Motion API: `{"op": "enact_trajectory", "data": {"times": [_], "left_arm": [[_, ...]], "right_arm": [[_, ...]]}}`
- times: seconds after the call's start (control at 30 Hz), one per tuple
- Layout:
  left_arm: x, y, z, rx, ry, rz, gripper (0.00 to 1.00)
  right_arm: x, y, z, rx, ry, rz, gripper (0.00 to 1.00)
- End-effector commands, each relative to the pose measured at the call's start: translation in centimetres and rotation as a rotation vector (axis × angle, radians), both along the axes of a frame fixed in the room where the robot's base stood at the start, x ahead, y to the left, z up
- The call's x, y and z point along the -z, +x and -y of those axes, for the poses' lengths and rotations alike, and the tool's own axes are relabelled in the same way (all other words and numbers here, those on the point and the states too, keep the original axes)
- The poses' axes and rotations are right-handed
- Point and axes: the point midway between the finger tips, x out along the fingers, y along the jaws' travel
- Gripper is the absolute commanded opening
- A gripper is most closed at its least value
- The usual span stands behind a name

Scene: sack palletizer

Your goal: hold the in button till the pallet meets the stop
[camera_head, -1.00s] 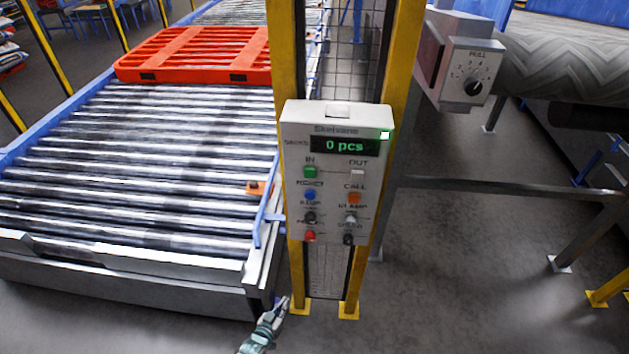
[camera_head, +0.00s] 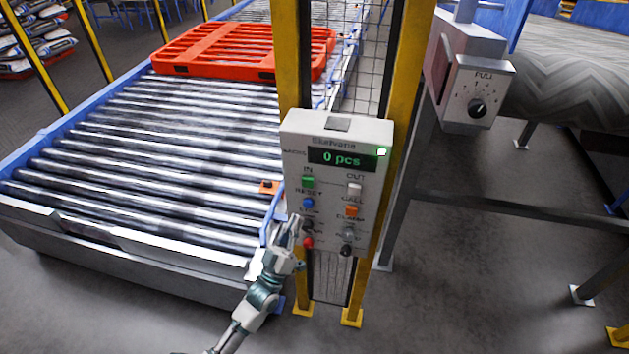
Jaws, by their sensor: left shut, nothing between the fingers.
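The green IN button (camera_head: 308,182) is at the upper left of the grey control box (camera_head: 337,135), under a display that reads 0 pcs. My left gripper (camera_head: 295,222) is shut and empty, in front of the lower left of the box, below the IN button and apart from it in the picture. It covers part of the lower left controls. The red pallet (camera_head: 215,72) lies on the roller conveyor (camera_head: 150,150) toward its far part, partly behind a yellow post. An orange block (camera_head: 269,187) sits at the near right edge of the rollers; I cannot tell if it is the stop. My right gripper is not in view.
Yellow posts (camera_head: 287,60) with wire mesh flank the box. A grey box with a PULL dial (camera_head: 477,108) and a patterned belt (camera_head: 570,70) stand to the right. Stacked sacks (camera_head: 45,45) are at the far left. The floor right of the box is open under a rail.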

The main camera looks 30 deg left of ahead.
Motion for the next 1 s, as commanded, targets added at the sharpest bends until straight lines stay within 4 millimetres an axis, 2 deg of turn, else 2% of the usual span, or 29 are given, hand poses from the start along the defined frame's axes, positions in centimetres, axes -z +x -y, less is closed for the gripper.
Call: {"op": "enact_trajectory", "data": {"times": [0.03, 0.1, 0.2, 0.57, 0.77, 1.0], "left_arm": [[-1.1, -0.4, 0.0, 0.005, -0.005, 0.025, 0.00], [-2.0, -0.8, 0.0, 0.011, -0.012, 0.047, 0.00], [-2.7, -1.1, -0.1, 0.014, -0.015, 0.063, 0.00], [-2.7, -1.1, -0.2, 0.014, -0.017, 0.064, 0.00], [-2.7, 0.3, -0.1, 0.015, -0.014, 0.067, 0.00], [-2.6, 3.6, -0.9, 0.015, -0.014, 0.067, 0.00]], "right_arm": [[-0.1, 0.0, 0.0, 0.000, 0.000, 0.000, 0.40], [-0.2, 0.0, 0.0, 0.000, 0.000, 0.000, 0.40], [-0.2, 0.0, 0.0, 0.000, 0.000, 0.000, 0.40], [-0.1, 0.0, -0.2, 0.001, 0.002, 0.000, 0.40], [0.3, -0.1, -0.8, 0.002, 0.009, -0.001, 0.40], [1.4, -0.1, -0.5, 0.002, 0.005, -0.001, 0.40]]}}
